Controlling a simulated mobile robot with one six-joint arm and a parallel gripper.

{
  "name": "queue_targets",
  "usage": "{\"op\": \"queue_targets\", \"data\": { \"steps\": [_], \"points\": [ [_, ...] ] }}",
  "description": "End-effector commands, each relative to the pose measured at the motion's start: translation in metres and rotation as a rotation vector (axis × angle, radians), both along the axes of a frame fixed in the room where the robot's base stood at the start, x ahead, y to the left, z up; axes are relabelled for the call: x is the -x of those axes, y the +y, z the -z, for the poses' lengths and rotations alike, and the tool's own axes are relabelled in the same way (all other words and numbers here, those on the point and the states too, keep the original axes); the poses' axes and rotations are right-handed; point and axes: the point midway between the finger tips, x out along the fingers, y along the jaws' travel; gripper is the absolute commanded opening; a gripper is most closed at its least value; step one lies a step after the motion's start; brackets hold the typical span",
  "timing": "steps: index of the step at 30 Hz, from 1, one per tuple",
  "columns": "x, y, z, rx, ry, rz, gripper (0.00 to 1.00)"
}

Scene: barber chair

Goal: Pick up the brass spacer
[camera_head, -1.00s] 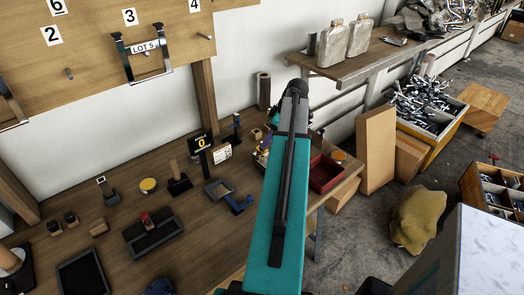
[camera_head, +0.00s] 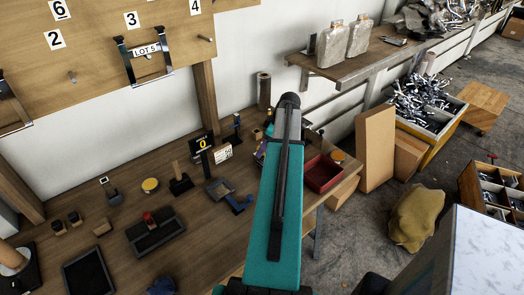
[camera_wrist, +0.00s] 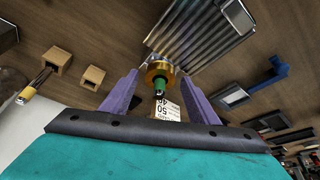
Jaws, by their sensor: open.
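The brass spacer (camera_wrist: 160,67) is a gold ring in the middle of the wrist view. A green piece (camera_wrist: 159,84) shows at its centre; I cannot tell how the two are joined. My gripper (camera_wrist: 159,77) is open, with one purple finger on each side of the spacer. A gap shows between the spacer and each finger. In the head view my own arm hides the spacer and most of the gripper.
A ribbed metal tray (camera_wrist: 205,25) lies close beyond the spacer. Small wooden blocks (camera_wrist: 93,77) stand to the left. In the head view, a red tray (camera_head: 322,173) sits at the bench's right end, and a display sign (camera_head: 202,143) stands left of my arm.

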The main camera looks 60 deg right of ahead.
Motion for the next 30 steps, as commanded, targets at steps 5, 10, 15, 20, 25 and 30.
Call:
{"op": "queue_targets", "data": {
  "steps": [5,10,15,20,25,30],
  "points": [
    [0.0004,-0.0001,-0.0002,0.0,0.0,0.0,0.54],
    [0.0005,-0.0002,-0.0002,0.0,0.0,0.001,0.53],
    [0.0006,-0.0002,-0.0003,0.0,0.0,0.001,0.24],
    [0.0006,-0.0003,-0.0004,0.0,0.0,0.001,0.1],
    [0.0007,-0.0003,-0.0005,0.0,0.0,0.001,0.1],
    [0.0007,-0.0004,-0.0035,0.0,0.0,0.001,0.1]
  ]
}}
